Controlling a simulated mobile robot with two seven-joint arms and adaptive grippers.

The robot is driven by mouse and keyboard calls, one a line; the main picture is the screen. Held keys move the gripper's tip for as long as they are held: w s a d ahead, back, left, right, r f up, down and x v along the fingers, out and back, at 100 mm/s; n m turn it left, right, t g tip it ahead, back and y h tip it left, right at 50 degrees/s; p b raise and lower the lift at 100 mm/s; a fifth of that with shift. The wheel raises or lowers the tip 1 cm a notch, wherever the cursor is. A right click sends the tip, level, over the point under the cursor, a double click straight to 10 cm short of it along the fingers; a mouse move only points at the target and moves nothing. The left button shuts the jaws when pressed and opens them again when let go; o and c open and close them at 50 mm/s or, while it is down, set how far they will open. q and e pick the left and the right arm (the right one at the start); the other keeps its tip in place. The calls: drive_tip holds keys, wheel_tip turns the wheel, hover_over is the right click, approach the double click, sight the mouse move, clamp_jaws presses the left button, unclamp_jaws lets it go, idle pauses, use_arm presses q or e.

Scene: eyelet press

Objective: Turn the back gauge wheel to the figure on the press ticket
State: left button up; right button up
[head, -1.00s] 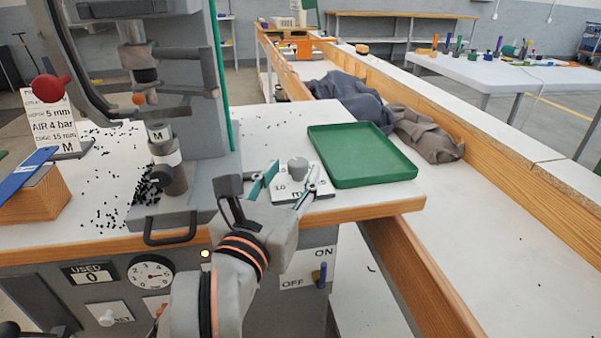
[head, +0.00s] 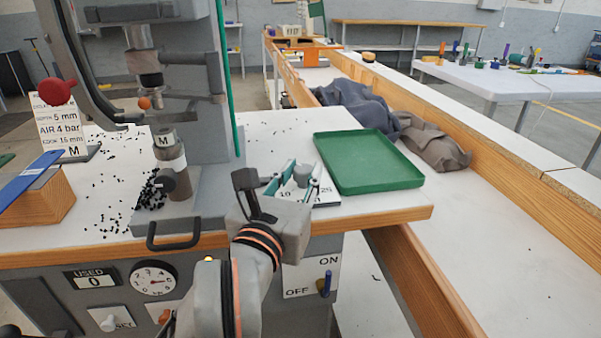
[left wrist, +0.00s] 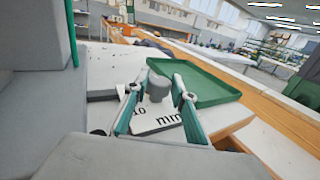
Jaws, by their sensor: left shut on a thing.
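The back gauge wheel (head: 302,172) is a small grey knob on a white scale plate (head: 327,196) at the bench's front right. My left gripper (head: 306,169) is shut on the wheel, one teal finger on each side; the wheel also shows between the fingers in the left wrist view (left wrist: 158,87). My right gripper is not in view.
A green tray (head: 404,182) lies just right of the scale plate. The grey press column (head: 212,130) rises to the left. Small black eyelets are scattered on the bench at left. An ON/OFF panel (head: 299,282) is below the bench edge.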

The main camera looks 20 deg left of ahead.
use_arm(q)
drive_tip(key=shift+d+r+n+y, duration=0.1)
drive_tip(key=shift+r+n+y, duration=0.2)
drive_tip(key=shift+y, duration=0.2)
drive_tip(key=shift+n+y+p, duration=0.3)
drive_tip(key=shift+y+p, duration=0.2)
drive_tip(key=shift+p, duration=0.05)
drive_tip(key=shift+d+n+g+y+p, duration=0.1)
drive_tip(key=shift+n+g+y+p, duration=0.4)
drive_tip(key=shift+y, duration=0.4)
drive_tip(key=shift+f+n+y, duration=0.3)
drive_tip(key=shift+n+y, duration=0.2)
drive_tip(key=shift+y, duration=0.1)
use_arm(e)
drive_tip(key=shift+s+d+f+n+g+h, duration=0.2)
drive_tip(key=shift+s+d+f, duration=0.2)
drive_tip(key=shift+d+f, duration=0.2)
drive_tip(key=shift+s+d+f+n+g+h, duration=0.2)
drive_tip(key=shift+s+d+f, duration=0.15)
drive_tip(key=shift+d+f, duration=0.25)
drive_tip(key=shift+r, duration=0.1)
use_arm(q)
drive_tip(key=o, duration=1)
drive_tip(key=shift+o, duration=0.4)
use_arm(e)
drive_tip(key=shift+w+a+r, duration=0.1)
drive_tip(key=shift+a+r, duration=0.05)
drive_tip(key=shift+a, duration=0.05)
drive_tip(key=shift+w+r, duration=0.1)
